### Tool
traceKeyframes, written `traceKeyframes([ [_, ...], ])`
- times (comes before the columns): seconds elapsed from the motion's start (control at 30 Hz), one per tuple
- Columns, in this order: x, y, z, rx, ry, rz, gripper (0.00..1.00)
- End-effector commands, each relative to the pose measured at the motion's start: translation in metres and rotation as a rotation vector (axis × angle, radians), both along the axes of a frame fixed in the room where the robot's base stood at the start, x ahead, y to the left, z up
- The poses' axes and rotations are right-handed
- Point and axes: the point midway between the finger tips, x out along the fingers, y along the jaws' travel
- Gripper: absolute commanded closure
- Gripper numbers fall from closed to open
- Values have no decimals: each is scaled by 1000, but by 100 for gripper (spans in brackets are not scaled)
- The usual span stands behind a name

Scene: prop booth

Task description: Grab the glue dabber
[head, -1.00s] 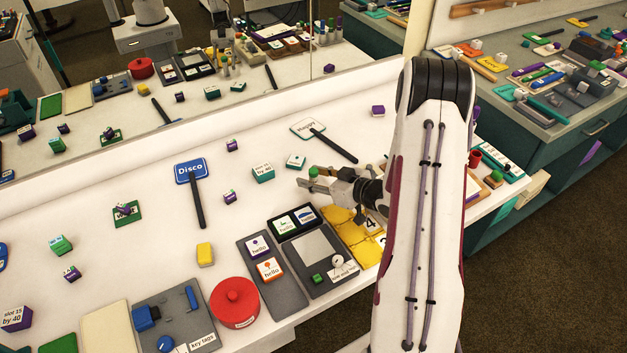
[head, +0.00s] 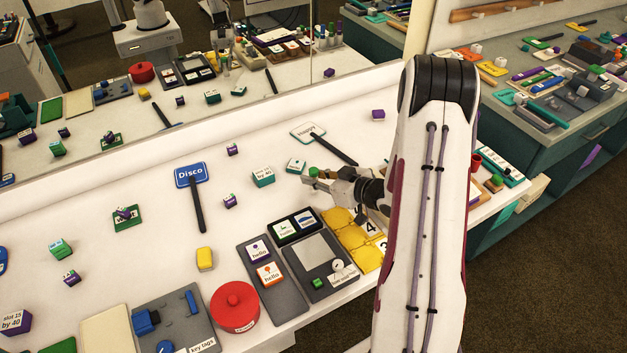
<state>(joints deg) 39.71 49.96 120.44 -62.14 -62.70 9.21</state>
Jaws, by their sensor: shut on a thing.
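The glue dabber shows as a small rounded green cap (head: 313,172) at the tip of my gripper; the rest of it is mostly hidden by the fingers. My gripper (head: 314,181) reaches in from the right, low over the white counter. It is shut on the dabber, with the green cap upward. I cannot tell whether the dabber's base touches the counter.
A white-headed sign with a black handle (head: 327,144) lies just behind my gripper, and a teal block (head: 296,166) is close at its left. A yellow tray (head: 352,236) and a black tray (head: 294,226) lie in front. A mirror backs the counter.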

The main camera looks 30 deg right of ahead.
Motion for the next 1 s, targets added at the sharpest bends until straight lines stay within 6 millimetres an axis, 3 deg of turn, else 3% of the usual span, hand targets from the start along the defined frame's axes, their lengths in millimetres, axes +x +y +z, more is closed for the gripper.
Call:
traceKeyframes([
  [0.6,0,0,68,-2,-3,1,100],
  [1.0,0,0,82,-1,0,1,100],
])
